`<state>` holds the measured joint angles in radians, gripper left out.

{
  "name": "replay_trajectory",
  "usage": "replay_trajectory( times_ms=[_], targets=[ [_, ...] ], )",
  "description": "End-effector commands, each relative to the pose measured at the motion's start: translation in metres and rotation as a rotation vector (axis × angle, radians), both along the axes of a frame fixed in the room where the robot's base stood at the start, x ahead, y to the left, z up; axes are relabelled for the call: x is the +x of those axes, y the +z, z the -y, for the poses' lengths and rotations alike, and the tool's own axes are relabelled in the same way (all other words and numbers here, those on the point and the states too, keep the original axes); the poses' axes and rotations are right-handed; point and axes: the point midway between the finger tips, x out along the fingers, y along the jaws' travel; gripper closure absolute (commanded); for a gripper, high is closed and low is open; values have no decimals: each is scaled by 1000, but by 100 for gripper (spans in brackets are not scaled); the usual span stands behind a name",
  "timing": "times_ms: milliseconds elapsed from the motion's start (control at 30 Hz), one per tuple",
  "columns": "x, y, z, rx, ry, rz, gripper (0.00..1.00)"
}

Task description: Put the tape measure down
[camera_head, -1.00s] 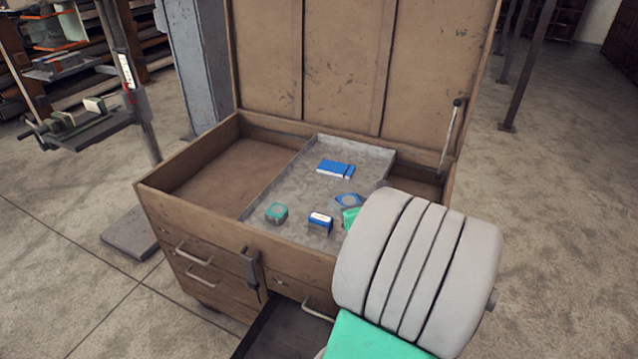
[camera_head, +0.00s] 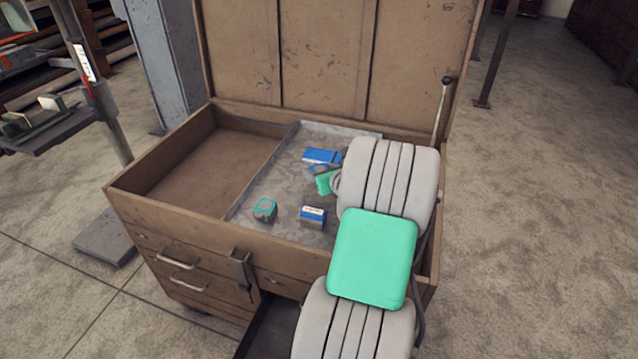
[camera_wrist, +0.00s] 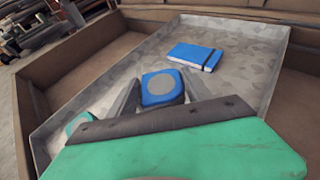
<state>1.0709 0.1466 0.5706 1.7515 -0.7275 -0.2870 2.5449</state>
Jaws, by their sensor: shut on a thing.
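My gripper (camera_wrist: 160,92) is shut on a blue tape measure (camera_wrist: 162,86) with a grey round face. Its fingers are on either side of it, over the grey metal tray (camera_wrist: 250,85).
The blue notebook (camera_head: 322,156) lies toward the back of the tray. The left compartment is empty.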

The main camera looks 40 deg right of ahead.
Motion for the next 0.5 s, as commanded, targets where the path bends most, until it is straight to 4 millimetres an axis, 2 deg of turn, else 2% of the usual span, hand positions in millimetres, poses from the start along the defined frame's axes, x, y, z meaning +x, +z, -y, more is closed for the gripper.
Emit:
replay_trajectory(
  times_ms=[67,300,400,500],
  targets=[
    [9,-14,6,-1,2,2,95],
    [22,-34,18,-2,3,2,95],
    [20,-54,17,1,2,0,95],
    [21,-61,17,-3,2,3,95]
  ],
)
